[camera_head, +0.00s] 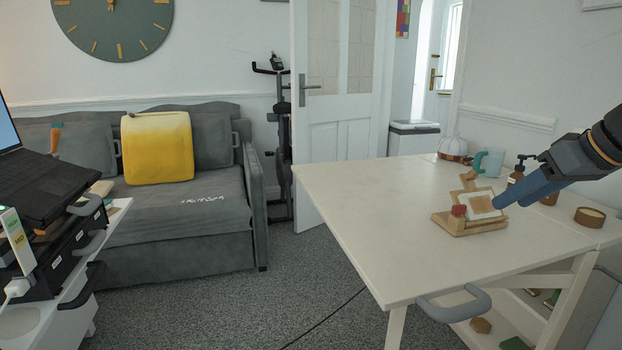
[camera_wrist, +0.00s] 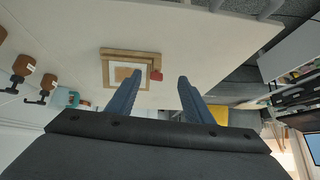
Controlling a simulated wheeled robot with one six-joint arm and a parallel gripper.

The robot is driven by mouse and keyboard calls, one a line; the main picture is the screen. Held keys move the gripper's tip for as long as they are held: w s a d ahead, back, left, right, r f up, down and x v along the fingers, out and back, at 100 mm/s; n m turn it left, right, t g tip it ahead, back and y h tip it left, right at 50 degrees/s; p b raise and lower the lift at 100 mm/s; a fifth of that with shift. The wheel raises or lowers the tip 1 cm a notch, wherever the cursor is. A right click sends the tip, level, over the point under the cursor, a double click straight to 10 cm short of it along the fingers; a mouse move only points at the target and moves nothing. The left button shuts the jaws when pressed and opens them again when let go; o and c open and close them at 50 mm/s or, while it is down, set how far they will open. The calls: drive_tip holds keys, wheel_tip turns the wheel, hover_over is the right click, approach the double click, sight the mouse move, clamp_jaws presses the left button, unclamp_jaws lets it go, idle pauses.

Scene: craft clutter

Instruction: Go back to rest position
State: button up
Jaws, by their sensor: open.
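My gripper (camera_head: 500,202) reaches in from the right over the white table (camera_head: 370,215), its blue fingers pointing down and left. In the wrist view both fingers of my gripper (camera_wrist: 156,82) are spread apart with nothing held between them. A wooden stand (camera_head: 468,229) with a white-bordered card (camera_head: 482,205) and a small red block (camera_head: 459,211) is by the fingertips in the head view. The stand also shows in the wrist view (camera_wrist: 131,53), beyond the fingers. I cannot tell whether a finger touches it.
Behind the stand are a teal mug (camera_head: 489,163), a pump bottle (camera_head: 519,168) and a white domed item (camera_head: 453,148). A round wooden dish (camera_head: 590,217) lies at right. The table's left and front area is clear. A grey handle (camera_head: 455,308) juts from the front edge.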

drive_tip(key=a+f+g, duration=0.1)
drive_tip(key=a+f, duration=0.1)
drive_tip(key=a, duration=0.4)
drive_tip(key=s+a+f+g+y, duration=0.1)
drive_tip(key=a+f+g, duration=0.1)
drive_tip(key=a, duration=0.5)
drive_tip(key=s+a+f+g, duration=0.1)
drive_tip(key=a+f, duration=0.1)
drive_tip(key=a, duration=0.5)
drive_tip(key=shift+s+a+f+n+y, duration=0.15)
drive_tip(key=shift+f+n+y, duration=0.15)
drive_tip(key=shift+f+n, duration=0.1)
drive_tip(key=s+a+f+g+h, duration=0.2)
drive_tip(key=s+a+f, duration=0.1)
drive_tip(key=s+a, duration=0.4)
drive_tip(key=s+a+f+g+h, duration=0.1)
drive_tip(key=s+a+f+g, duration=0.1)
drive_tip(key=s+a+f, duration=0.35)
drive_tip(key=d+r+m+p, duration=0.2)
drive_tip(key=d+r+p, duration=0.6)
drive_tip(key=r+p, duration=0.5)
drive_tip(key=p, duration=0.7)
drive_tip(key=shift+s+d+r+m+h+p, duration=0.3)
drive_tip(key=shift+s+m+h, duration=0.05)
drive_tip(key=shift+m+h, duration=0.05)
